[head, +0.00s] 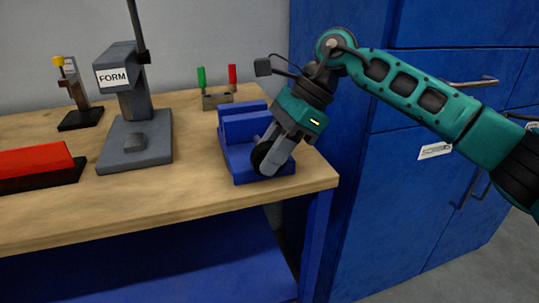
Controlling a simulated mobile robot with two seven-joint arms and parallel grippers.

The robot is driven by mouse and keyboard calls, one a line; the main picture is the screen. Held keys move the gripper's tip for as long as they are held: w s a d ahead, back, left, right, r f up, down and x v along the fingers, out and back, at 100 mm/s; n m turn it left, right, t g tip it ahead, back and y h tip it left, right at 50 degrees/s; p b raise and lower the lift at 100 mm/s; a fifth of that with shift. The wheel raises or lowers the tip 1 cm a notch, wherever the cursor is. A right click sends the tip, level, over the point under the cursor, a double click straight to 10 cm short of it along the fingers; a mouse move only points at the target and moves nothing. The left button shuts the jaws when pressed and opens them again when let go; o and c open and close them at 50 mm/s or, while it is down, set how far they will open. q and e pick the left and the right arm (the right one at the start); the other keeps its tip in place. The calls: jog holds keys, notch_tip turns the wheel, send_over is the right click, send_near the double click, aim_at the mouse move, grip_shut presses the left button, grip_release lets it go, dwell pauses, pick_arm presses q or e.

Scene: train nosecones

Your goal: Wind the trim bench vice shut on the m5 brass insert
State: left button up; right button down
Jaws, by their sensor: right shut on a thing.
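The blue bench vice (243,132) stands on the wooden bench near its right end. My right gripper (268,160) reaches down from the right at the front of the vice. It is shut on the dark round handle (261,158) of the vice. The gripper and wrist cover part of the vice's right side. The m5 brass insert cannot be made out, and whether the jaws touch anything cannot be told. My left gripper is not in view.
A grey press marked FORM (128,110) stands left of the vice. A red block on a dark base (40,160), a small yellow-topped stand (76,95) and a rack with green and red handles (217,98) are on the bench (190,195). Blue cabinets (400,190) stand right.

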dwell(0.4)
jog(key=c, duration=1)
grip_release()
jog(key=shift+o, duration=0.2)
jog(key=p+v, duration=0.2)
jog(key=v, duration=1.1)
jog(key=shift+d, duration=0.2)
jog(key=shift+f, duration=0.15)
